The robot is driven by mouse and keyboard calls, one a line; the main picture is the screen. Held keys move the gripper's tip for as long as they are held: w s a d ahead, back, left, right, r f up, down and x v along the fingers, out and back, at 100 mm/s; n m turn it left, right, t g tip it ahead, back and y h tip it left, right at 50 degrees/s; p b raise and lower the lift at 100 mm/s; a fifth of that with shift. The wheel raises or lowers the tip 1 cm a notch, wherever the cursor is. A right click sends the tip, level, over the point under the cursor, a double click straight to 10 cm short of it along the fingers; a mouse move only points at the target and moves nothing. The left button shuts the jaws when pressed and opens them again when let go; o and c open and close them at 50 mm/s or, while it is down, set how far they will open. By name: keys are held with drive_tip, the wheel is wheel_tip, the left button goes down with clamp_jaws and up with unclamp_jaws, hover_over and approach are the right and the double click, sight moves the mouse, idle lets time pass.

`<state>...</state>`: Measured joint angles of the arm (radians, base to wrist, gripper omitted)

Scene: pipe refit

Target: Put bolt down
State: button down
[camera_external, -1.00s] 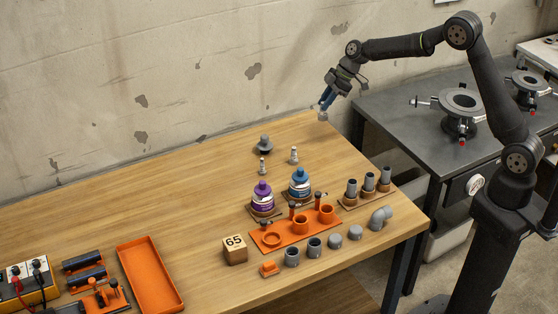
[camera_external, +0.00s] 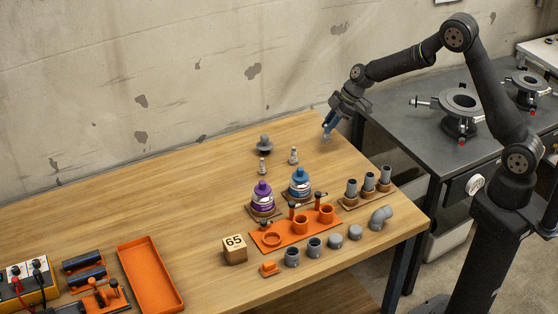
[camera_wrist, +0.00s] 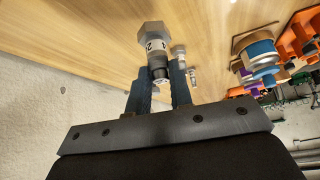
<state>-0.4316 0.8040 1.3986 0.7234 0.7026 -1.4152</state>
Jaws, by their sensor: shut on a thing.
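My gripper (camera_external: 330,125) is at the far right part of the wooden table, pointing down, with its blue fingers low over or near the surface. It is shut on a bolt (camera_wrist: 153,48), which has a grey hex head, a pale numbered band and a dark end in the wrist view. The bolt shows small and pale under the fingertips in the external view (camera_external: 326,138). I cannot tell whether it touches the table. Two other small pale bolts stand upright to the left of my gripper, one nearer it (camera_external: 294,155) and one further left (camera_external: 262,166).
The wooden table (camera_external: 180,185) is clear on the far left.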

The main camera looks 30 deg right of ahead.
sight(326, 138)
drive_tip(key=shift+a+f, duration=0.35)
drive_tip(key=shift+a, duration=0.15)
drive_tip(key=shift+f, duration=1.85)
drive_tip(key=shift+f, duration=0.2)
drive_tip(key=c, duration=1.3)
unclamp_jaws()
drive_tip(key=v, duration=1.2)
drive_tip(key=shift+r, duration=0.15)
